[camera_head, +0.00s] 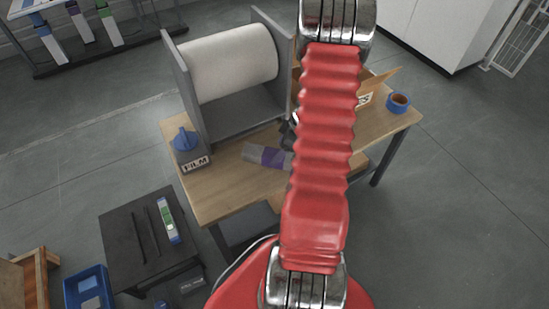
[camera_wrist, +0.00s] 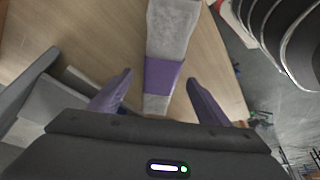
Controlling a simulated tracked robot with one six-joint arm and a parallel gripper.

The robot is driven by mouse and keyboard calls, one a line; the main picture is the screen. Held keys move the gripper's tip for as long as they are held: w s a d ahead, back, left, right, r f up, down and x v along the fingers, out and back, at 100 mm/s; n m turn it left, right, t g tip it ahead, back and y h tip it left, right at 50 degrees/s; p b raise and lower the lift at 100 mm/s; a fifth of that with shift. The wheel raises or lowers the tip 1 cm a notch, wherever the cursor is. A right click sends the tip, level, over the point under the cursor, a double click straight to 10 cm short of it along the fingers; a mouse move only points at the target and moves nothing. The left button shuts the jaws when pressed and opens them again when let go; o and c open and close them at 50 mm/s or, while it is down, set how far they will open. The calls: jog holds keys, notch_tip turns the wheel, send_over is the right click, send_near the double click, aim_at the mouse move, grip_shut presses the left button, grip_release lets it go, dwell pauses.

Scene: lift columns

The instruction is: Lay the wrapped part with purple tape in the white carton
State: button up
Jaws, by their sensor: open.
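The wrapped part, a grey bundle (camera_head: 252,153) with a purple tape band (camera_head: 271,157), lies on the wooden table, its right end hidden by my arm in the head view. In the wrist view the part (camera_wrist: 168,35) runs from the top edge down between the fingers of my gripper (camera_wrist: 160,78), with the purple tape between the fingertips. My gripper is open, with a gap on both sides of the part; I cannot tell its height above it. A carton with a tan flap (camera_head: 379,80) stands at the table's right, mostly hidden behind my arm; its white colour is not clear.
A large white roll (camera_head: 231,62) sits in a grey stand at the table's back left. A blue-knobbed FILM block (camera_head: 187,153) stands in front of it. A blue tape roll (camera_head: 398,103) lies at the right corner. The table's front left is clear.

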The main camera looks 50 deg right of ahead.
aim_at(274, 153)
jog(key=shift+x, duration=2.5)
jog(key=c, duration=1.7)
jog(key=shift+c, duration=0.2)
jog(key=shift+r, duration=0.1)
jog(key=shift+r, duration=4.95)
